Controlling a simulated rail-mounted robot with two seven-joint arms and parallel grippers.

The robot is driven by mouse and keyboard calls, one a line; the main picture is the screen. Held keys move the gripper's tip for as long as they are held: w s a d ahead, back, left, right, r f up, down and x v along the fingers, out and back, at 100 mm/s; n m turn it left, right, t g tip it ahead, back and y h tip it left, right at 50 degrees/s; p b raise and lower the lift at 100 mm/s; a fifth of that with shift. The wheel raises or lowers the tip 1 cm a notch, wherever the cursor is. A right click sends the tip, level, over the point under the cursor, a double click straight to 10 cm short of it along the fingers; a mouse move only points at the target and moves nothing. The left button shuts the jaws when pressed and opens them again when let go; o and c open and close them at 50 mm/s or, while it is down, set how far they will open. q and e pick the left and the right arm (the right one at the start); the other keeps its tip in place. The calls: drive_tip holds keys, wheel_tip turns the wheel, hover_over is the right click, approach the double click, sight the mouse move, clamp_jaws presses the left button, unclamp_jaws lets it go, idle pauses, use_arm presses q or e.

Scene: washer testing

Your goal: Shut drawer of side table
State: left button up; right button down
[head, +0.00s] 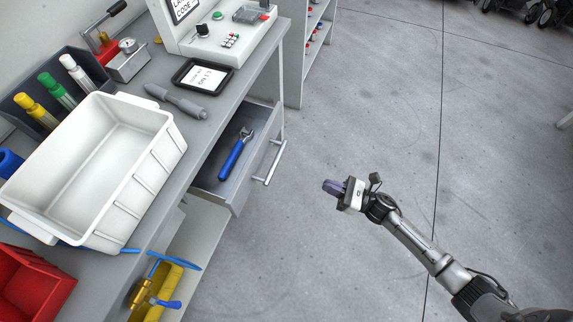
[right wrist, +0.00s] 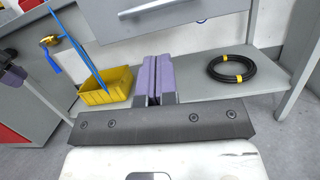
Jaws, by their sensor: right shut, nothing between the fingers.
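The side table's drawer (head: 213,182) is pulled open in the head view. A blue-handled wrench (head: 236,153) lies inside it. The drawer's bar handle (head: 270,162) faces the open floor; it also shows at the top of the right wrist view (right wrist: 150,7). My right gripper (head: 331,187) is shut and empty, to the right of the handle and apart from it. Its purple fingers (right wrist: 153,78) are together in the right wrist view, pointing towards the table. What looks like part of my left gripper (right wrist: 12,76) shows at the left edge of that view; its jaws are unclear.
A white bin (head: 120,125), a grey marker-like tool (head: 177,101) and a test console (head: 215,35) are on the tabletop. A lower shelf (right wrist: 200,112) holds a yellow bin (right wrist: 105,88) and a black cable coil (right wrist: 232,69). The floor around my right arm is clear.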

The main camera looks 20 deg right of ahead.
drive_tip(key=b+x, duration=0.2)
drive_tip(key=x, duration=1.2)
drive_tip(key=shift+n, duration=0.4)
drive_tip(key=shift+w+d, duration=0.1)
drive_tip(key=shift+w, duration=0.05)
